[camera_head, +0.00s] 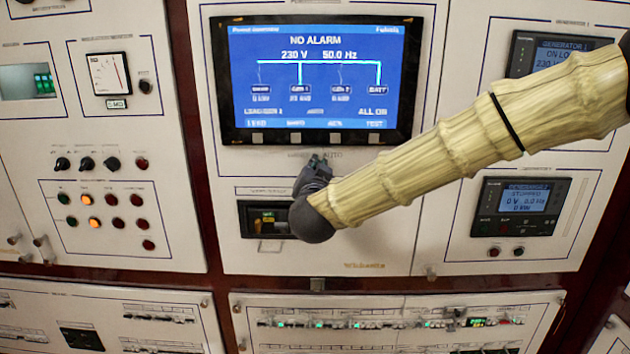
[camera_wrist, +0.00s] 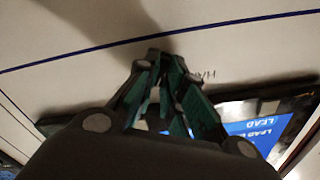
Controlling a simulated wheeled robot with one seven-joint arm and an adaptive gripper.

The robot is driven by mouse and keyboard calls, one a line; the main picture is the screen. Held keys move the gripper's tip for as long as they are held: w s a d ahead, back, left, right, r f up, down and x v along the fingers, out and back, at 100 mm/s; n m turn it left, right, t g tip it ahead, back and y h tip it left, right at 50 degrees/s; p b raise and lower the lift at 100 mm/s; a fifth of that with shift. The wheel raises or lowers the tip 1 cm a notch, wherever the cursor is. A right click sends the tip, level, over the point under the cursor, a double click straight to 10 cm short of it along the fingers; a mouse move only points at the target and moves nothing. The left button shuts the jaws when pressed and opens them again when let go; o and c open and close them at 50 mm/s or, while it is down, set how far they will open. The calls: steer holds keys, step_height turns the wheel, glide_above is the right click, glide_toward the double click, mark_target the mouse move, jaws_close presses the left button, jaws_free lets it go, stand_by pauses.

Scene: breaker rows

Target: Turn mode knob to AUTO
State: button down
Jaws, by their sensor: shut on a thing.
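My gripper (camera_head: 318,165) points up at the white panel (camera_head: 262,172) just below the big blue screen (camera_head: 320,80). Worn lettering, partly covered, runs beside its tips, and the part at the right looks like AUTO (camera_head: 330,154). In the wrist view my gripper's fingers (camera_wrist: 158,62) come together against the panel, beside dark lettering (camera_wrist: 203,76). The fingers are shut on the mode knob, which they hide. I cannot tell which way the knob points.
A dark socket-like unit (camera_head: 250,219) sits below and left of my gripper. Three black knobs (camera_head: 86,163) and several lamps fill the left panel. Small controller screens (camera_head: 521,207) are at the right. Breaker rows (camera_head: 390,323) run along the bottom.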

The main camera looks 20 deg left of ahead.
steer(key=shift+f+m+b, duration=0.1)
steer(key=shift+m+b, duration=0.4)
steer(key=shift+m, duration=0.2)
steer(key=c, duration=1.5)
jaws_free()
steer(key=shift+d, duration=0.1)
steer(key=v, duration=1.2)
